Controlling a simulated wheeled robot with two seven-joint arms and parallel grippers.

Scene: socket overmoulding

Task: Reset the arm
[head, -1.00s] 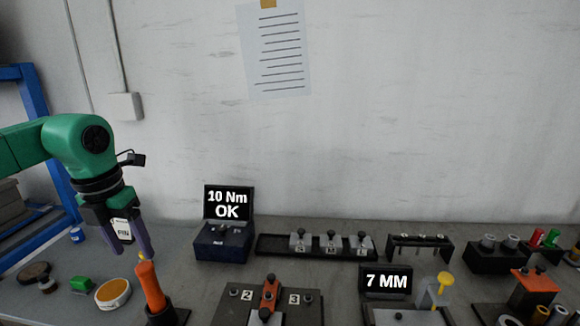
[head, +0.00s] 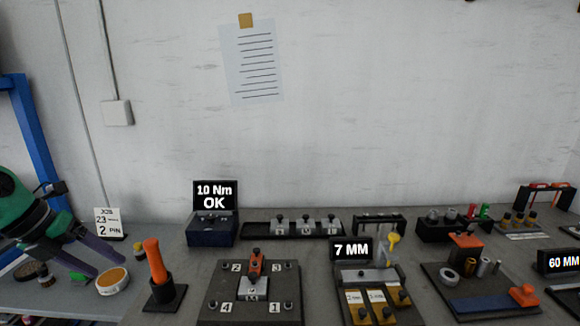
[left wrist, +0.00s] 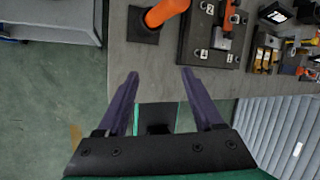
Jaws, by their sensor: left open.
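My left gripper (head: 97,262) is at the far left of the head view, its green arm coming in from the left edge. Its purple fingers are apart with nothing between them, and they also show in the left wrist view (left wrist: 158,75). In the head view, the orange-handled tool (head: 155,262) stands in a black holder to the right of the fingers, apart from them. In the left wrist view the same orange handle (left wrist: 167,12) is beyond the fingertips. My right gripper is in neither view.
A numbered black fixture plate (head: 212,305) is at front centre. A torque display (head: 213,232) reads "10 Nm OK". A 7 MM display (head: 351,249), a round yellow-topped tin (head: 112,279) and a job card (head: 108,223) stand around. Open floor (left wrist: 45,110) lies below the table edge.

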